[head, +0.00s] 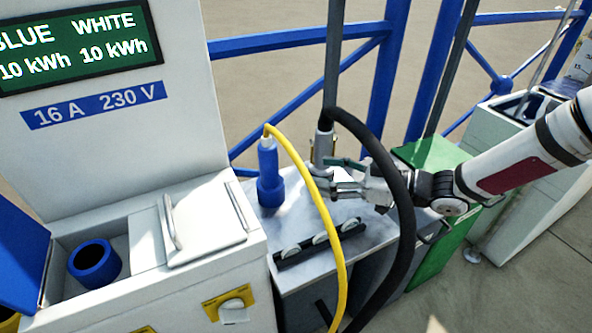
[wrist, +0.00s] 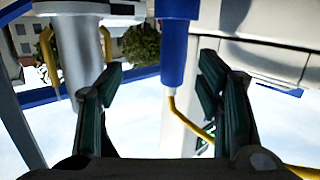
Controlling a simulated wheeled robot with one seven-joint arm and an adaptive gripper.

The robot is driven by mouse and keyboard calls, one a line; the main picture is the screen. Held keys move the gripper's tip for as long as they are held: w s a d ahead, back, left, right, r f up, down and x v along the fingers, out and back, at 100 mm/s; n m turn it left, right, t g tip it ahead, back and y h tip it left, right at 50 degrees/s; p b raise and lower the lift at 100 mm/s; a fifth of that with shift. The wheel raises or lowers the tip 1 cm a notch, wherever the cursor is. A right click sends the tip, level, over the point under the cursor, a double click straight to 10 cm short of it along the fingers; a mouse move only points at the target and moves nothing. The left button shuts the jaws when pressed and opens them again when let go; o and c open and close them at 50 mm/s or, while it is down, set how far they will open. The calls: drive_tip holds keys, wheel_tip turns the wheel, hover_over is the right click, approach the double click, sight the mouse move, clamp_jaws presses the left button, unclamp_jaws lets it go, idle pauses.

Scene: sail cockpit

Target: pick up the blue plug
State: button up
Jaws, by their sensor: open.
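The blue plug (head: 270,182) stands upright on the grey counter, with a yellow cable leaving its top. It also shows in the wrist view (wrist: 178,55), ahead of my fingers and within the gap between them, nearer the right finger. My gripper (head: 318,180) is to the right of the plug, apart from it, with its fingers pointing left towards it. In the wrist view my gripper (wrist: 162,75) has its two dark fingers spread, with nothing held between them.
A grey connector (head: 322,147) with a thick black cable (head: 402,190) stands close behind my gripper. The yellow cable (head: 330,240) arcs down in front. A pedestal (head: 200,210) with a blue socket (head: 95,264) stands left. Blue railing (head: 300,38) runs behind.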

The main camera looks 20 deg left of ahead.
sight(268, 162)
drive_tip(key=shift+n+g+y, duration=0.4)
drive_tip(key=shift+g+y, duration=0.5)
drive_tip(key=a+b, duration=0.1)
drive_tip(key=a, duration=0.3)
drive_tip(key=s+a, duration=0.1)
drive_tip(key=a, duration=0.3)
drive_tip(key=s+a+b, duration=0.1)
drive_tip(key=a, duration=0.4)
drive_tip(key=shift+r+b, duration=0.25)
drive_tip(key=shift+b, duration=0.1)
drive_tip(key=shift+c, duration=0.2)
clamp_jaws()
